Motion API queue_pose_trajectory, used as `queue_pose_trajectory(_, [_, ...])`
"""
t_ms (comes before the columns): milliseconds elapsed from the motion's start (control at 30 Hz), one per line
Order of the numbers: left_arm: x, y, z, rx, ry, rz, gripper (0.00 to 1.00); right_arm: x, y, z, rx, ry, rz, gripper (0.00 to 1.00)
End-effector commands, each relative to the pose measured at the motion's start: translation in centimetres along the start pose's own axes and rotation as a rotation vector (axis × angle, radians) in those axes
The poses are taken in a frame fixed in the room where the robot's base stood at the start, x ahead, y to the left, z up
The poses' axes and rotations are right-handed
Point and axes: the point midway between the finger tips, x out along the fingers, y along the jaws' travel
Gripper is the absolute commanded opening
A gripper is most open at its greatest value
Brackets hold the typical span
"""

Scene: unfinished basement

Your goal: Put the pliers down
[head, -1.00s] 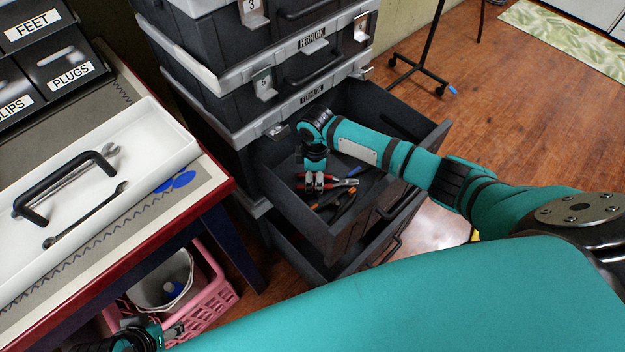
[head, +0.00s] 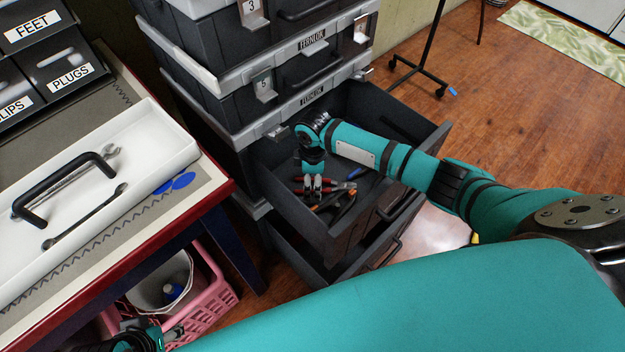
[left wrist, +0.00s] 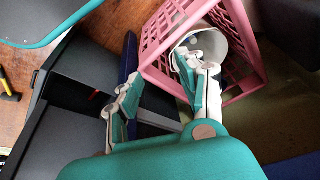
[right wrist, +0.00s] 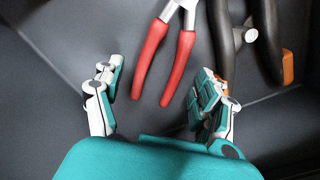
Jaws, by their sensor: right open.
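The pliers with red handles (right wrist: 163,60) lie in the open drawer, handles toward my right gripper (right wrist: 158,88) in the right wrist view. That gripper is open, a finger on each side of the handles, with gaps between fingers and handles. The pliers' metal head is cut off at the top of that view. In the head view the pliers (head: 340,187) show beneath my right gripper (head: 314,191), inside the drawer (head: 335,242). My left gripper (left wrist: 160,95) is open and empty near a pink basket (left wrist: 240,35); it shows partly at the bottom left of the head view (head: 172,335).
A tool with black and orange handles (right wrist: 235,40) lies close to the pliers in the drawer. A blue item (head: 357,173) lies farther back. Stacked toolboxes (head: 255,80) rise behind. A workbench with a white tray (head: 130,145) stands at left.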

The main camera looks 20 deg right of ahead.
Motion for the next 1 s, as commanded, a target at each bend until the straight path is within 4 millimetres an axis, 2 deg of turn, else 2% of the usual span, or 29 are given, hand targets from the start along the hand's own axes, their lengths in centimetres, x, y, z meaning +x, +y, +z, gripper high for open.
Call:
queue_pose_trajectory(133, [-1.4,0.0,-0.5,0.0,0.003,0.0,0.4,-3.1,0.1,0.0,0.0,0.002,0.003,0.73])
queue_pose_trajectory(233, [-1.6,-0.1,-0.8,0.0,0.008,0.0,0.4,-5.0,0.1,0.0,0.001,0.001,0.003,0.73])
queue_pose_trajectory(267, [-1.4,-0.1,-0.8,0.0,0.008,0.0,0.4,-5.3,0.1,0.0,0.001,0.001,0.002,0.73])
queue_pose_trajectory(333, [0.9,0.1,-0.6,0.001,-0.011,0.003,0.4,-5.9,0.1,0.0,0.0,0.001,0.001,0.73])
queue_pose_trajectory(400, [1.7,0.1,-0.6,0.001,-0.013,0.004,0.4,-6.5,0.1,0.0,0.001,0.001,0.0,0.73])
queue_pose_trajectory(600, [2.7,0.1,-0.4,0.002,-0.018,0.004,0.4,-7.1,0.0,0.0,0.001,0.0,0.0,0.73])
queue_pose_trajectory(1000, [2.7,0.1,-0.4,0.002,-0.019,0.004,0.4,-7.0,0.1,0.0,0.001,0.0,0.0,0.73])
